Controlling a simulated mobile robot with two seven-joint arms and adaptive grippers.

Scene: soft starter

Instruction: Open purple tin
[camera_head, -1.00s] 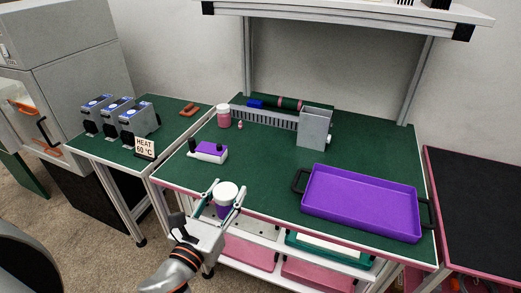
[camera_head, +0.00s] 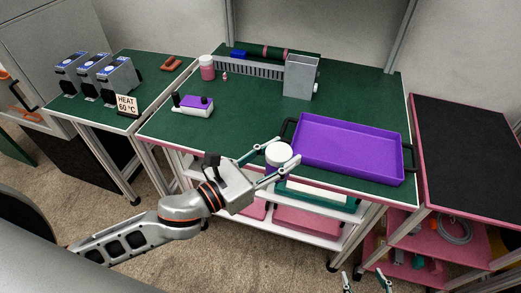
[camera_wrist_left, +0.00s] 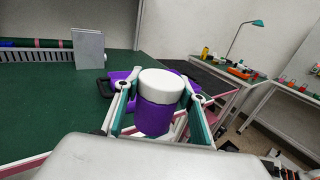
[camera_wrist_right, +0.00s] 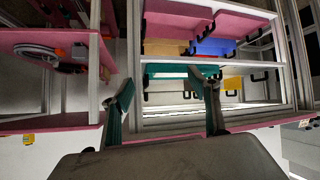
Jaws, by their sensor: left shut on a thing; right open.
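The purple tin (camera_head: 277,172) has a white lid (camera_head: 278,152) on top. My left gripper (camera_head: 276,160) is shut on the tin and holds it upright near the front edge of the green bench.
A purple tray (camera_head: 345,145) with dark handles lies on the green bench (camera_head: 225,145), close to the tin. A purple and white device (camera_head: 193,105), a pink jar (camera_head: 207,68) and a grey box (camera_head: 300,76) stand further back. A black-topped table (camera_head: 470,140) is at right.

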